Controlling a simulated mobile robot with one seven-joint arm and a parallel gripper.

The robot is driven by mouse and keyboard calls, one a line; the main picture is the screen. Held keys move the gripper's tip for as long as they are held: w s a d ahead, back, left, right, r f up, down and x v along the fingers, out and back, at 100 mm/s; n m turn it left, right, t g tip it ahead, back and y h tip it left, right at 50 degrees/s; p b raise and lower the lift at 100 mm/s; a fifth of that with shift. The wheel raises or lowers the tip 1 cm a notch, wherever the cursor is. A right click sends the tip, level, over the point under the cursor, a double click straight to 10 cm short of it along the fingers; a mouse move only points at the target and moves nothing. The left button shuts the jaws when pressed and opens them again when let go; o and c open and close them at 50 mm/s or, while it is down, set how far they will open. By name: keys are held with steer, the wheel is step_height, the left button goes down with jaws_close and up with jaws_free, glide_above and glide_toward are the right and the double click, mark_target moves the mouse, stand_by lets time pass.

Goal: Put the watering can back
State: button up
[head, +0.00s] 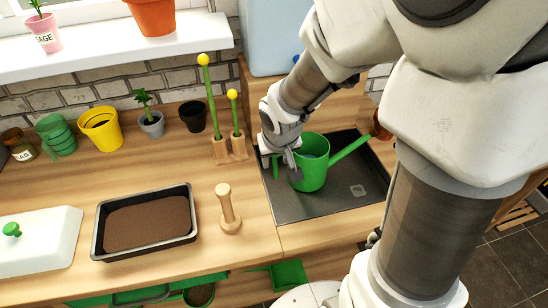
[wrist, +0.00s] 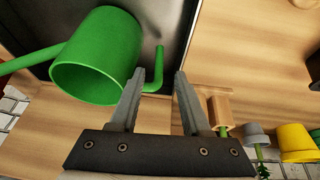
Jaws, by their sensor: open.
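The green watering can (head: 313,165) stands upright in the dark, shallow sink basin (head: 285,205), with its spout pointing right. In the wrist view the can (wrist: 105,50) is at upper left, and its thin green handle (wrist: 159,55) shows between my fingertips. My gripper (head: 285,168) is at the can's left side, by the handle. In the wrist view my gripper (wrist: 161,76) has its two fingers apart with a gap between them. Whether the handle lies fully between the fingers in depth, I cannot tell.
A wooden holder with yellow-tipped green tools (head: 229,150) stands left of the basin. A wooden dibber (head: 228,208), a soil tray (head: 145,222) and several pots, including a yellow one (head: 101,128), are on the counter. A blue container (head: 275,35) stands behind.

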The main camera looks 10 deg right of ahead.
steer(key=s+d+r+t+p, duration=0.1)
steer(key=s+r, duration=1.5)
steer(key=r, duration=0.1)
steer(key=shift+s+r+y, duration=0.15)
steer(key=shift+r+y, duration=0.15)
steer(key=shift+r, duration=0.1)
steer(key=shift+d, duration=0.1)
